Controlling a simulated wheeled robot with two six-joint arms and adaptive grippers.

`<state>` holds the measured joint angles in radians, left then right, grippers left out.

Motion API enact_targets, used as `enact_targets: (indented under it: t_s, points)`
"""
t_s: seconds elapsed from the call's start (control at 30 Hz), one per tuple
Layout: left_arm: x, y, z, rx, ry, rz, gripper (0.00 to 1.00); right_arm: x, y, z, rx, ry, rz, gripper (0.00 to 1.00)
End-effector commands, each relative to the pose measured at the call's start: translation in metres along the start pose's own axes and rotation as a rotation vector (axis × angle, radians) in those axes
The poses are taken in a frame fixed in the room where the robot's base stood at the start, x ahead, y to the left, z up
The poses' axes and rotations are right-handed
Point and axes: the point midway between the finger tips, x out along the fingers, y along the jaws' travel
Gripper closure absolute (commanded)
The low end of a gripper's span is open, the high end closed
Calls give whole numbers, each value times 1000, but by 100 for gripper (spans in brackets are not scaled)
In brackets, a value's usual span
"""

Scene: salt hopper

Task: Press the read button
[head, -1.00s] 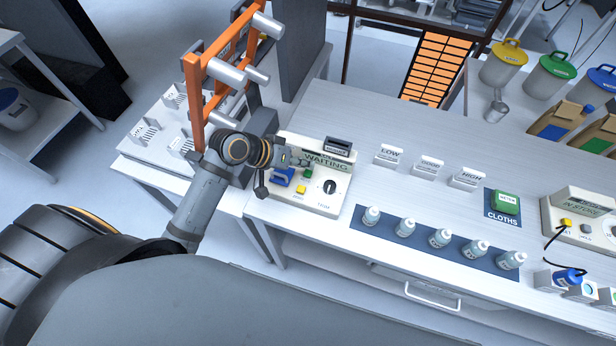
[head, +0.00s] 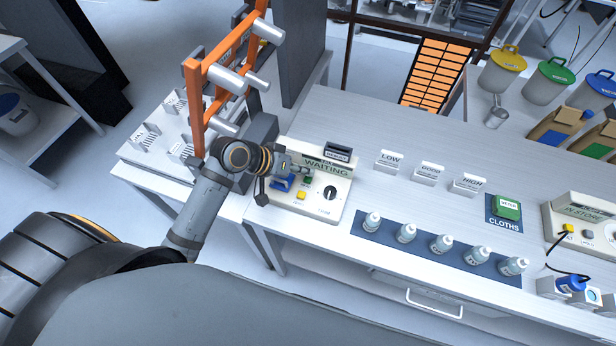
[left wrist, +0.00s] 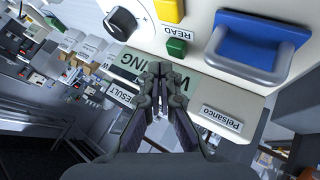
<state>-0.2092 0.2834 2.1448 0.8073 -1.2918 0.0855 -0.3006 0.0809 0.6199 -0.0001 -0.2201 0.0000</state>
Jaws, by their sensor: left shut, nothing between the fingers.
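The pale instrument (head: 323,210) stands at the left end of the bench, its display reading WAITING. Its small green button (head: 308,180) sits just below the display and also shows in the left wrist view (left wrist: 176,47), beside a READ label (left wrist: 178,32). A yellow button (left wrist: 169,10) lies on the label's other side. My left gripper (head: 306,170) is shut and empty, over the display's edge near the green button. In the left wrist view its fingertips (left wrist: 162,70) are close to the green button; I cannot tell whether they touch it. My right gripper is not in view.
A blue tray with a grey handle (left wrist: 258,45) and a black knob (left wrist: 121,22) are on the instrument. An orange rack (head: 193,100) stands behind my left arm. Several bottles on a blue mat (head: 390,240) and LOW, GOOD, HIGH signs (head: 430,172) are to the right.

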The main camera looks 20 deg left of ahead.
Motion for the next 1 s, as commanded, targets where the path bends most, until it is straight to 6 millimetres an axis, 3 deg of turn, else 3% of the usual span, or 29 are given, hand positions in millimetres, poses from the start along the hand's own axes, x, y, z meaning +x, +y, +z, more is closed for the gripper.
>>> enact_targets:
  t_s: [1.0]
  points:
    - [6,-4,4,0,0,0,100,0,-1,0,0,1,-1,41]
